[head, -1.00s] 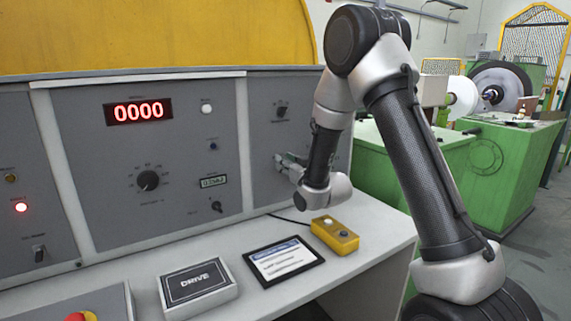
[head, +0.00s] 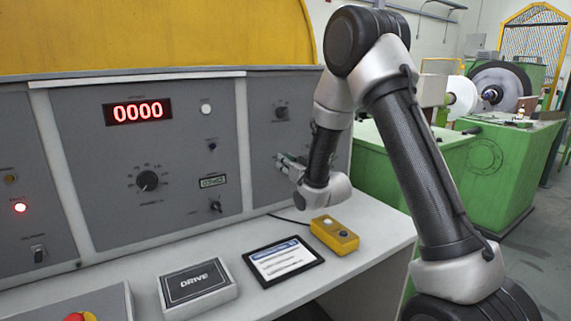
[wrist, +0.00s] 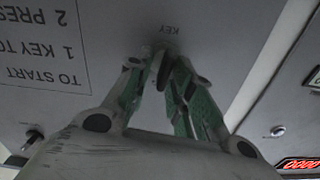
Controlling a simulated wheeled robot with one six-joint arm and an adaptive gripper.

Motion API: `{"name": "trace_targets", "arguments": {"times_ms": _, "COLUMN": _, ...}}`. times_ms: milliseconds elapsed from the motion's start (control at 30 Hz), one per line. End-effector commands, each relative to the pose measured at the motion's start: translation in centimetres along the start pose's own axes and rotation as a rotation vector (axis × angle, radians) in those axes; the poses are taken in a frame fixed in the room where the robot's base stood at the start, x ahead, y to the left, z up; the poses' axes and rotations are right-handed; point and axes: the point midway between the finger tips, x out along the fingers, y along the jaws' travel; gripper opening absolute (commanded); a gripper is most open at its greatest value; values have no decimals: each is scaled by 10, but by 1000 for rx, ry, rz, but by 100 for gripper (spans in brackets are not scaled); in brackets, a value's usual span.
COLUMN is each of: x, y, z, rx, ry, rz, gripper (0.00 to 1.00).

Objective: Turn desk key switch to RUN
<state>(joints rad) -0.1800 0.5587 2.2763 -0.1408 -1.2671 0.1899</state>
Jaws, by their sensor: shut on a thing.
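The key switch (wrist: 164,68) is a small dark piece on the grey desk panel, below the upside-down KEY label in the wrist view. My gripper (wrist: 160,72) has its green-padded fingers closed around it. In the head view my gripper (head: 284,160) reaches the right-hand panel (head: 262,195) and hides the key switch. The key's exact angle and any position marks are hidden by the fingers.
A start instruction label (wrist: 40,45) is beside the switch. A red display (head: 138,111) reads 0000. Below my arm, the desk holds a yellow button box (head: 335,236), a tablet (head: 283,262) and a DRIVE box (head: 197,286). Green machinery (head: 490,175) stands at right.

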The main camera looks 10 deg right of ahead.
Motion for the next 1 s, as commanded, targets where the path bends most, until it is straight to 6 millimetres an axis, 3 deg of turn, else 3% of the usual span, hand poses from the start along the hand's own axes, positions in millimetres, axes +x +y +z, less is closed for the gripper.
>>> {"name": "trace_targets", "arguments": {"times_ms": 600, "x": 0, "y": 7, "z": 2, "rx": 491, "ry": -1, "rz": 0, "gripper": 0}}
{"name": "trace_targets", "arguments": {"times_ms": 1000, "x": 0, "y": 10, "z": 3, "rx": 640, "ry": 0, "rz": 1, "gripper": 0}}
